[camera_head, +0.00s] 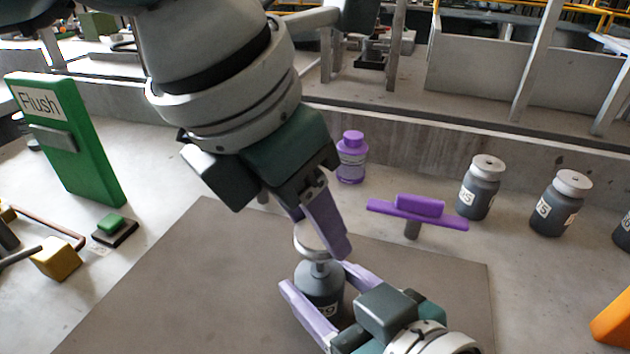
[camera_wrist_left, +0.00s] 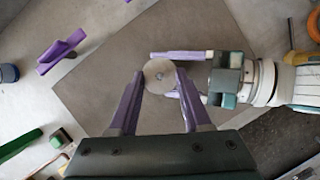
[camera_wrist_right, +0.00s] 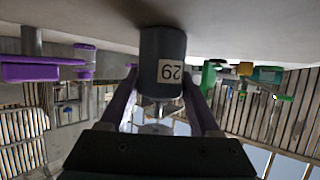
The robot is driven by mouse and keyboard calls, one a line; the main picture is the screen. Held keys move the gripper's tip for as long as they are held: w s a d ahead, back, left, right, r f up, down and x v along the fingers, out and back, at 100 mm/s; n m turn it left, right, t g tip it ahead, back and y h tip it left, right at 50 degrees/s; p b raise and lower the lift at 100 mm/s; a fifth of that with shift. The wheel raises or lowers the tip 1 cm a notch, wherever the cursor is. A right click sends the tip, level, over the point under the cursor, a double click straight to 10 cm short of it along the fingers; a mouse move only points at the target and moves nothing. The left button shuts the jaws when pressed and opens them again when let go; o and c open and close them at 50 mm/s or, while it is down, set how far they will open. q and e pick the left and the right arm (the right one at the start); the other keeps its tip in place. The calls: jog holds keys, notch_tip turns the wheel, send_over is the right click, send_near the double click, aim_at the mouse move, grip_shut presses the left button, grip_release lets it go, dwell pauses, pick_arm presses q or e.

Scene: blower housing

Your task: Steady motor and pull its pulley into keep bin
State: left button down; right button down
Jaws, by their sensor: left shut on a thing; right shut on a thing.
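The motor (camera_head: 318,283) is a dark grey cylinder standing upright on the grey mat. Its label reads 29 in the right wrist view (camera_wrist_right: 162,50). The pulley (camera_head: 308,238), a pale metal disc, sits above the motor, with a stretch of shaft showing between them. My left gripper (camera_wrist_left: 160,78) comes from above and is shut on the pulley, a finger on either side. My right gripper (camera_head: 325,292) comes from the lower right and is shut on the motor body. No container marked as the keep bin is recognisable.
A purple T-shaped handle (camera_head: 418,209) and a purple bottle (camera_head: 351,158) stand behind the mat. Capped grey motors (camera_head: 480,188) stand right of them. A green Flush panel (camera_head: 65,140) and a yellow block (camera_head: 56,259) are left. An orange object (camera_head: 612,325) is at the right edge.

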aim_at(313, 234)
pick_arm(q)
jog(key=shift+r, duration=1.3)
pick_arm(e)
jog(key=shift+c, duration=0.2)
grip_release()
pick_arm(q)
notch_tip(313, 234, up, 3)
jog(key=p, duration=0.3)
pick_arm(e)
jog(key=v, duration=1.2)
